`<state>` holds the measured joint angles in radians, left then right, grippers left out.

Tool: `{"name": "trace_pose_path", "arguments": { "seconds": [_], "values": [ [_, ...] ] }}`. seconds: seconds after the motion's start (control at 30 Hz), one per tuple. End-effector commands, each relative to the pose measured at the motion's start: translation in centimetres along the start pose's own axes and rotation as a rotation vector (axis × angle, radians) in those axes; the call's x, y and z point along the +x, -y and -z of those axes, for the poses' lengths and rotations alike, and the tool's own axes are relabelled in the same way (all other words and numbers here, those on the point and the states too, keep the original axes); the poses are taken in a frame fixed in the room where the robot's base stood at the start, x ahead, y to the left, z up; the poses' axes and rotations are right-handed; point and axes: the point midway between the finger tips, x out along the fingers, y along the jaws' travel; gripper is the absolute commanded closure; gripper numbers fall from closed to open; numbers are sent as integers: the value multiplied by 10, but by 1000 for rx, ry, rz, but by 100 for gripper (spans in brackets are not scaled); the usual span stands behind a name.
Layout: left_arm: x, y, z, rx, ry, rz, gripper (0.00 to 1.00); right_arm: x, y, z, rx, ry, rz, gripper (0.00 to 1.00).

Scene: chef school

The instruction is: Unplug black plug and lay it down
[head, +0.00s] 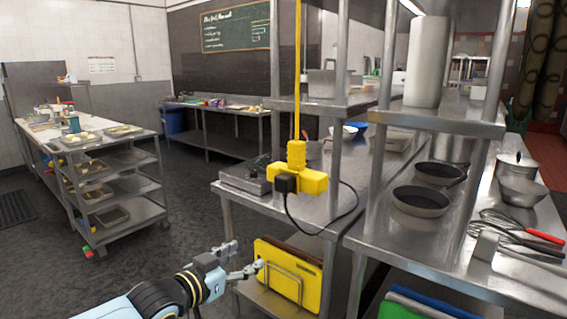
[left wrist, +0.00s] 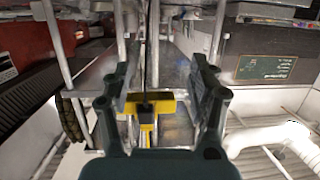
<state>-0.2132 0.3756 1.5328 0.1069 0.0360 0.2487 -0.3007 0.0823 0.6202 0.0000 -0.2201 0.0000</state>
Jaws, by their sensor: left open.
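A yellow hanging socket block (head: 313,181) hangs on a yellow cord above the steel table in the head view. The black plug (head: 284,184) sits in its left front side, and a black cable loops down from it to the right. My left gripper (head: 246,258) is open and empty, below and left of the plug, apart from it. In the left wrist view, the yellow block (left wrist: 168,105) and the black plug (left wrist: 146,108) appear between the spread fingers of my left gripper (left wrist: 161,72). My right gripper is not in view.
The steel table (head: 318,206) behind the plug carries a grey appliance (head: 246,177). Yellow boards (head: 287,275) stand in a rack beside my left gripper. Shelf posts and pans (head: 421,201) stand to the right. Open floor lies to the left.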

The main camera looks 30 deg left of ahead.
Motion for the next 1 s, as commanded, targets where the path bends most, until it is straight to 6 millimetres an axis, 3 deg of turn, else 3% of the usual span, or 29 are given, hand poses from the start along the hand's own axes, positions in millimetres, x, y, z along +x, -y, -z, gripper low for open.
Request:
{"name": "trace_pose_path", "arguments": {
  "seconds": [0.03, 0.1, 0.2, 0.3, 0.43, 0.77, 1.0],
  "values": [
    [-1, -2, 37, -1, -46, -15, 40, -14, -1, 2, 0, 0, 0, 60],
    [-1, -7, 73, -5, -101, -35, 40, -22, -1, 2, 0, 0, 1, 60],
    [-3, -12, 110, -7, -160, -57, 40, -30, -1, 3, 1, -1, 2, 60],
    [-5, -16, 132, -11, -197, -73, 40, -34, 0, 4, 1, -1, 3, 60],
    [-6, -18, 143, -12, -216, -81, 40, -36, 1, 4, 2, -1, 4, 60],
    [-6, -18, 142, -12, -216, -81, 40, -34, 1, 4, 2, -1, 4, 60],
    [5, -18, 141, -12, -220, -80, 40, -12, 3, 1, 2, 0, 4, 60]
  ]
}}
